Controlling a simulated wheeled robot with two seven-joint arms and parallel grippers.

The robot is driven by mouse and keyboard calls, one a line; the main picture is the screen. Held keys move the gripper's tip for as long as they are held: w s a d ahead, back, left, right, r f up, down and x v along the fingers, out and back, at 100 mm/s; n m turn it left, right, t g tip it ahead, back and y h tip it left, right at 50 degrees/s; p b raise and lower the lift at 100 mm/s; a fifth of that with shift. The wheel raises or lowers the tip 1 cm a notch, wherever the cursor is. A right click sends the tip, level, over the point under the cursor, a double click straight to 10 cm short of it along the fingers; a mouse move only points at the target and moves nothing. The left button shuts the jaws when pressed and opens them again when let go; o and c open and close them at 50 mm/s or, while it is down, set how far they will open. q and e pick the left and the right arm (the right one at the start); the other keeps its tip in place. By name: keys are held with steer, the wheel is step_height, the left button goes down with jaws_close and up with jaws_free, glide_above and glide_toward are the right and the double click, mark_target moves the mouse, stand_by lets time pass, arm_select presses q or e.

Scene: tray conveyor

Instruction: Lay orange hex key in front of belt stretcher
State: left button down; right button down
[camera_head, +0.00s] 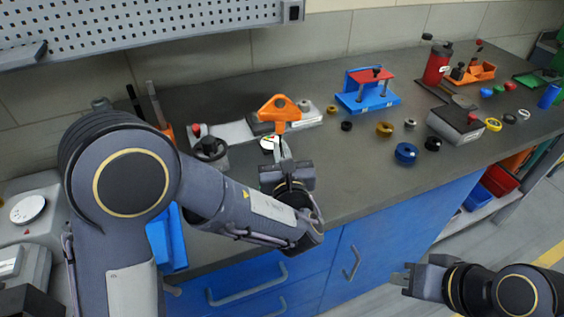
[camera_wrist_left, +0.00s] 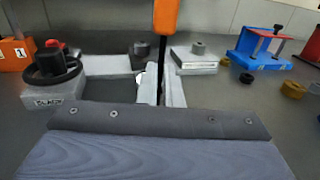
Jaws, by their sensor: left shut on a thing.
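The orange hex key (camera_head: 279,109) stands upright in my left gripper (camera_head: 283,150), its T-shaped handle on top. In the left wrist view its handle (camera_wrist_left: 166,16) and dark shaft rise from between the closed fingers (camera_wrist_left: 160,92); its lower end is hidden. What I take to be the belt stretcher (camera_head: 238,132) is a long pale base with a black handwheel (camera_head: 210,148) at its left end. In the left wrist view its block is marked SLACK (camera_wrist_left: 52,101). My gripper is on its near side, over the bench. My right gripper (camera_head: 405,280) is off the bench's front; its jaw gap is unclear.
A blue fixture with a red top (camera_head: 367,90) stands behind to the right. Blue (camera_head: 406,153), black and brass rings lie right of my left gripper. A grey block (camera_head: 455,126) and red bottle (camera_head: 437,64) stand farther right. The front middle bench (camera_head: 350,180) is clear.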

arm_select(q)
steer(key=shift+w+f, duration=0.25)
steer(key=shift+f, duration=1.6)
steer(key=c, duration=2)
jaws_free()
steer(key=shift+f+b, duration=0.1)
steer(key=shift+b, duration=0.25)
steer(key=shift+c, duration=0.2)
steer(key=o, duration=0.4)
steer(key=shift+o, duration=0.2)
